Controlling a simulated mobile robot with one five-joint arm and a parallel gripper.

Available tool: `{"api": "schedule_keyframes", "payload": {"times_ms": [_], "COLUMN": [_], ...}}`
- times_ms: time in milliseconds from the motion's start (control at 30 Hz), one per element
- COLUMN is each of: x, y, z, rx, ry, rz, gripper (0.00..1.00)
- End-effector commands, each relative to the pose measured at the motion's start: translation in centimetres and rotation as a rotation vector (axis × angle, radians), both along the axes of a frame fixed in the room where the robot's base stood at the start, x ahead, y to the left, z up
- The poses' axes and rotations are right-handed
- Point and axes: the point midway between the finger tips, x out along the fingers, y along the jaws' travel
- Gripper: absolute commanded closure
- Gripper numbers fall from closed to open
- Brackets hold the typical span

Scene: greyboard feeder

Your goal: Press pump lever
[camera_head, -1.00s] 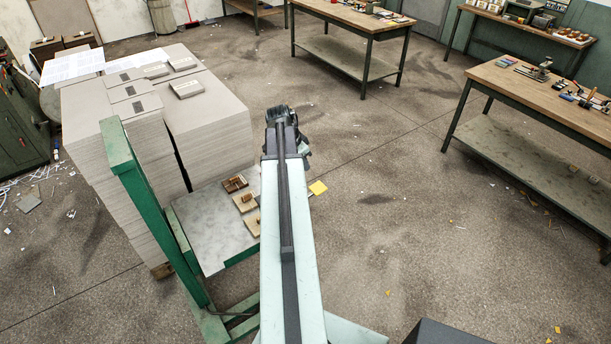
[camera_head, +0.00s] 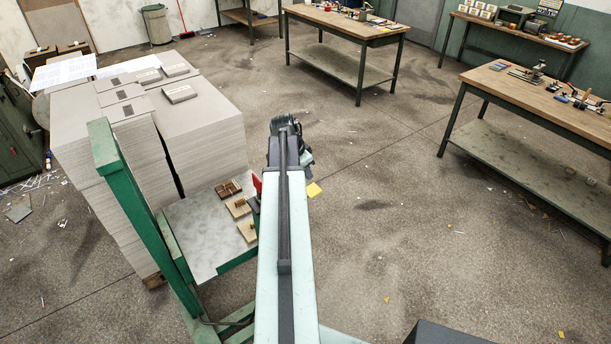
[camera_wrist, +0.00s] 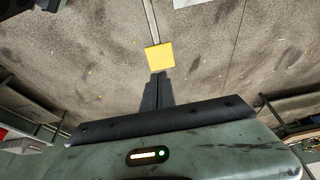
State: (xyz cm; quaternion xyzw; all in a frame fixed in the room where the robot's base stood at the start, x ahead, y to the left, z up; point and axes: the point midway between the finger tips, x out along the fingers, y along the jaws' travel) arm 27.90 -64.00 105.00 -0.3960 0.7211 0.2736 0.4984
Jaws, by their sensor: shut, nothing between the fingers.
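My gripper shows in the wrist view (camera_wrist: 158,77); its dark fingers are together with nothing between them. In the head view my arm reaches forward over the floor, and the fingers cannot be made out at its dark end. A small red part (camera_head: 257,184) shows just left of my arm, above the right side of the green lift table (camera_head: 205,235). It may be the pump lever, but my arm hides much of it and I cannot tell. My gripper is beyond this red part, apart from it.
Tall stacks of greyboard (camera_head: 205,145) stand at the left behind a green post (camera_head: 135,205). Small wooden blocks (camera_head: 238,207) lie on the lift table.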

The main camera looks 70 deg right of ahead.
Motion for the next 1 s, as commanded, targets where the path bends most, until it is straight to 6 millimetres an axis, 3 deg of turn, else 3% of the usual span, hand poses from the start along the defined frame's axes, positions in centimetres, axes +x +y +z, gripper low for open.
{"api": "schedule_keyframes", "payload": {"times_ms": [33,300,700,1000], "x": [-0.2,-1.0,-1.5,0.3], "y": [-0.4,-1.6,-2.4,-1.5], "z": [-2.3,-7.1,-7.4,-8.7], "rx": [0.000,0.000,0.000,0.048], "ry": [0.000,0.000,-0.001,-0.030], "rz": [-0.001,0.000,-0.007,0.024], "gripper": [1.00,1.00,1.00,1.00]}}
